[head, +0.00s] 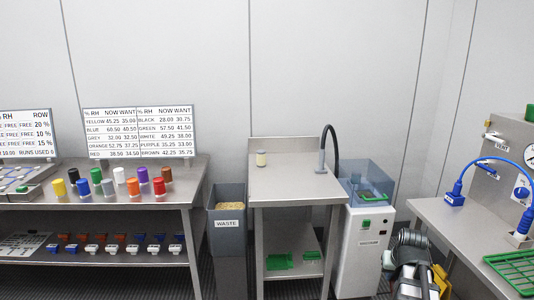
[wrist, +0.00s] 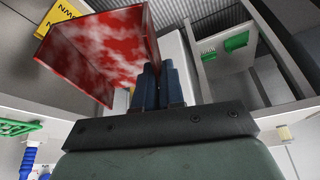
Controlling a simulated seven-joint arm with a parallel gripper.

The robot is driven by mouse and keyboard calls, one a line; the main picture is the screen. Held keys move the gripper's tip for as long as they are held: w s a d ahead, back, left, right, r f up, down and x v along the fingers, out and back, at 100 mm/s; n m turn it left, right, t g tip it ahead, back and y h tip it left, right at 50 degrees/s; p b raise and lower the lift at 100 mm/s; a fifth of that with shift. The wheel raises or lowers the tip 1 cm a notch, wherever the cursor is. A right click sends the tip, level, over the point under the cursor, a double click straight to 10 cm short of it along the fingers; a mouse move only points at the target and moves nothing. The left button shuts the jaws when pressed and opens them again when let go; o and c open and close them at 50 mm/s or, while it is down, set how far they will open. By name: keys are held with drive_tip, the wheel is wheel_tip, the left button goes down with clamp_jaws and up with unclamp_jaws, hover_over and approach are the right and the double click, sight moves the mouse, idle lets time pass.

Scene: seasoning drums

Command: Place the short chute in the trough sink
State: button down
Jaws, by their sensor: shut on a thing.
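My gripper (wrist: 160,82) is shut on a red, folded, panel-like piece with whitish smears (wrist: 95,58), seen in the wrist view. It looks like the short chute, tilted beyond the dark fingers; the gripped edge is partly hidden by them. It does not show clearly in the head view, where only part of my arm is at lower right. In the head view a steel stand with a backsplash (head: 290,144) and a black hose tap (head: 331,145) may be the trough sink; no basin opening shows in its top. The held piece is apart from it.
A clear blue tub (head: 367,180) sits on a white cabinet (head: 359,255) right of the stand. A grey waste bin (head: 227,238) is left. Several coloured drums stand on the left bench (head: 185,175).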

drive_tip(key=w+a+n, duration=0.2)
drive_tip(key=a, duration=0.7)
drive_tip(key=w+a+n+y, duration=0.1)
drive_tip(key=w+a, duration=0.2)
drive_tip(key=a, duration=0.7)
drive_tip(key=shift+w+a+f+n, duration=0.15)
drive_tip(key=shift+a+f+n, duration=0.05)
drive_tip(key=shift+f+n, duration=0.2)
drive_tip(key=shift+d, duration=0.1)
drive_tip(key=s+d+r+m+h, duration=0.1)
drive_tip(key=s+d+r+m, duration=0.15)
drive_tip(key=d, duration=1.25)
drive_tip(key=s+d+r+m+h, duration=0.1)
drive_tip(key=s+d+m, duration=0.2)
drive_tip(key=d, duration=1.2)
wheel_tip(320, 180, up, 10)
drive_tip(key=n, duration=0.1)
hover_over(516, 264)
drive_tip(key=s, duration=0.2)
drive_tip(key=shift+w+a+f, duration=0.15)
drive_tip(key=shift+f, duration=2.3)
drive_tip(key=shift+w+a+f, duration=0.1)
drive_tip(key=shift+a+f, duration=0.05)
drive_tip(key=shift+f, duration=2.3)
